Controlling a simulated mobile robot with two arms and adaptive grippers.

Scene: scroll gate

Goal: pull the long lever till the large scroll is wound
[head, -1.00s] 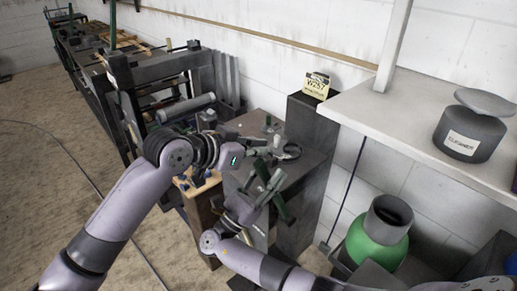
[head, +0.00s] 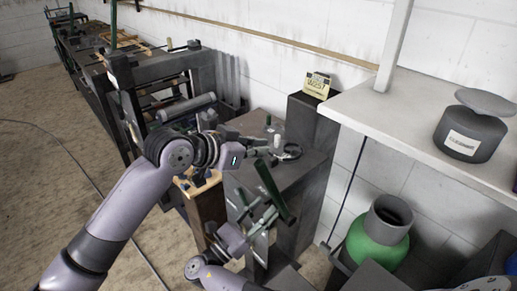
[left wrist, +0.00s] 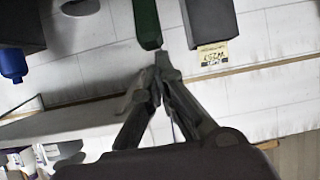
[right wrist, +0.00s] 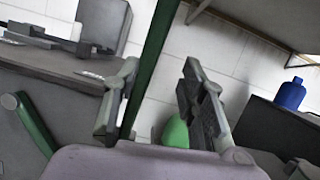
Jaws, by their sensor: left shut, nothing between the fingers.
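A long dark-green lever (head: 270,183) slants beside the dark cabinet in the head view. A green bar (right wrist: 152,62) also crosses the right wrist view, close to the left finger; I cannot tell if they touch. My right gripper (head: 268,218) is low by the lever, its fingers (right wrist: 160,95) apart. My left gripper (head: 262,142) is above the cabinet top, its fingertips (left wrist: 160,72) together and empty. A green bar end (left wrist: 147,22) shows just beyond them. A grey roller (head: 185,108) lies in the dark frame at left; I cannot tell whether it is the large scroll.
The dark cabinet (head: 290,172) carries small parts and a ring-shaped piece (head: 288,152). A yellow-cream sign (head: 317,85) stands on a dark post behind. A white shelf (head: 410,120) and a green bottle (head: 375,240) are at right. Open floor (head: 60,180) lies at left.

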